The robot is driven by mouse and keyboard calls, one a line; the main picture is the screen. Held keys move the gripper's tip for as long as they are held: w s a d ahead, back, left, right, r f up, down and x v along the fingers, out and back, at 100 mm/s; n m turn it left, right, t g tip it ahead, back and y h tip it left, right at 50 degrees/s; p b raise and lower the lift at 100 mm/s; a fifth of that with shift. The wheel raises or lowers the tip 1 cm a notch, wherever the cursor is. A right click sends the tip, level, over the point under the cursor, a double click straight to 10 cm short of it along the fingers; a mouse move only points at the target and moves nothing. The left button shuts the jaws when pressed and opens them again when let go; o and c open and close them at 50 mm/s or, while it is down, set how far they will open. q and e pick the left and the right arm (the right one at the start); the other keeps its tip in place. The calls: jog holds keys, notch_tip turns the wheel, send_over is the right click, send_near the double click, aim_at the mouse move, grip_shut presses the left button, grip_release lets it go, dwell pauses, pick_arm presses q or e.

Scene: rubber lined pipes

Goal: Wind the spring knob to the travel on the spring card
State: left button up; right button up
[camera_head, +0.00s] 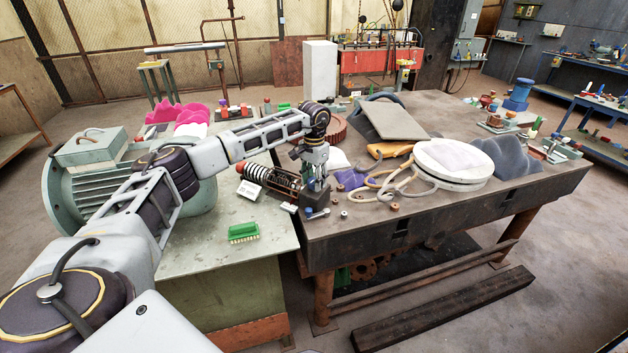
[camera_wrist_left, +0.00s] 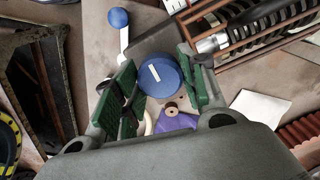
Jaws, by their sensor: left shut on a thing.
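A blue round knob with a white line on its top (camera_wrist_left: 160,78) sits between the green-padded fingers of my left gripper (camera_wrist_left: 157,88), which is shut on it. In the head view my left gripper (camera_head: 316,186) points down at the table corner and largely hides the knob. A dark coil spring in a rusty cage (camera_wrist_left: 262,30) lies beside the gripper; it also shows in the head view (camera_head: 283,181). A white card (camera_head: 249,190) stands by the spring's left end, its print too small to read. A white card also shows in the wrist view (camera_wrist_left: 259,107). My right gripper is out of view.
A blue-ball lever (camera_wrist_left: 118,19) is close to the knob. A purple piece (camera_wrist_left: 176,121) lies below it. Beige hose (camera_head: 385,185), a round white-topped drum (camera_head: 453,165) and grey pads (camera_head: 497,155) crowd the dark table. A green brush (camera_head: 243,232) lies on the left bench.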

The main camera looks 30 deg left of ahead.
aim_at(314, 180)
pick_arm(q)
jog(key=shift+r, duration=0.1)
jog(key=o, duration=1)
jog(key=shift+o, duration=0.2)
notch_tip(314, 180, up, 12)
dwell(0.3)
dwell(0.5)
